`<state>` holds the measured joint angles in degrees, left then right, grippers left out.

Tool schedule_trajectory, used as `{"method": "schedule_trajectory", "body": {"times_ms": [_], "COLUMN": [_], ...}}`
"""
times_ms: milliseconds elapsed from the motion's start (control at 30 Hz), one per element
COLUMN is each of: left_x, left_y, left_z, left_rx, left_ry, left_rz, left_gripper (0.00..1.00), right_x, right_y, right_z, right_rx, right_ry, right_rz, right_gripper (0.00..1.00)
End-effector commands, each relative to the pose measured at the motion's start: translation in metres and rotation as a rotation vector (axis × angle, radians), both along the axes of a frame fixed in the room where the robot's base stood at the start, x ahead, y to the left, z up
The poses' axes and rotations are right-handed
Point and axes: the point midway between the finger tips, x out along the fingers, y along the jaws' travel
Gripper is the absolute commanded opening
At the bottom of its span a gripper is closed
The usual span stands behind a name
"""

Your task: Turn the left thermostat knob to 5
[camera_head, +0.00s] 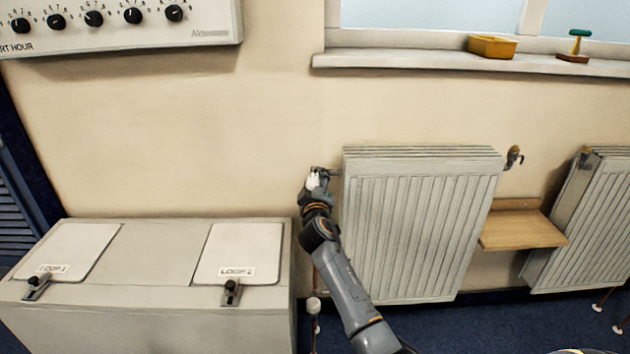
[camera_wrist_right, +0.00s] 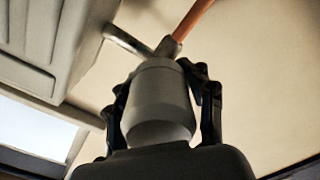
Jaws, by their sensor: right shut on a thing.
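The left thermostat knob (camera_head: 313,181) is a small white cylinder at the upper left corner of the left radiator (camera_head: 420,225). My right gripper (camera_head: 318,190) reaches up to it from below. In the right wrist view the pale knob (camera_wrist_right: 158,100) sits between the two dark fingers of my right gripper (camera_wrist_right: 163,95), which are shut on it from both sides. A metal valve stem and a copper pipe (camera_wrist_right: 195,18) run on beyond the knob. The number on the knob cannot be read. My left gripper is not in view.
A pale cabinet (camera_head: 160,310) with two lids marked LOOP stands at the left. A wooden shelf (camera_head: 522,228) sits between the left radiator and another radiator (camera_head: 590,220). A window sill (camera_head: 400,58) holds a yellow tray (camera_head: 492,46). A panel with dials (camera_head: 120,40) hangs at the upper left.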

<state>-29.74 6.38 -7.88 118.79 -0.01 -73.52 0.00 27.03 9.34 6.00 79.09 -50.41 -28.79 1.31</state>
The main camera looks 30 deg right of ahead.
Motion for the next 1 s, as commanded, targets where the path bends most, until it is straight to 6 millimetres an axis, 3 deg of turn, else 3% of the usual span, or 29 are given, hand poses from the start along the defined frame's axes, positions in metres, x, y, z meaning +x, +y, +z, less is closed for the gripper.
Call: {"method": "schedule_trajectory", "body": {"times_ms": [400, 433, 533, 867, 1000], "left_x": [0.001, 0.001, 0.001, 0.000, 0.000], "left_y": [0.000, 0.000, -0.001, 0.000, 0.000], "left_z": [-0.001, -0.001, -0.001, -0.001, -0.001], "left_rx": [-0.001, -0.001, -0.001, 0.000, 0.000], "left_ry": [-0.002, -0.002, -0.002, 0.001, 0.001], "left_rz": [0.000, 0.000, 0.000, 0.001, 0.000], "left_gripper": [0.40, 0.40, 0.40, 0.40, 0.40], "right_x": [0.000, 0.000, 0.000, -0.001, -0.010], "right_y": [0.000, 0.000, 0.000, 0.001, 0.007], "right_z": [0.000, 0.000, 0.000, -0.001, -0.001], "right_rx": [-0.015, -0.015, -0.013, -0.009, -0.008], "right_ry": [0.008, 0.008, 0.007, 0.006, 0.005], "right_rz": [0.001, 0.001, 0.001, 0.000, 0.001], "right_gripper": [0.19, 0.54, 0.72, 0.72, 0.72]}}
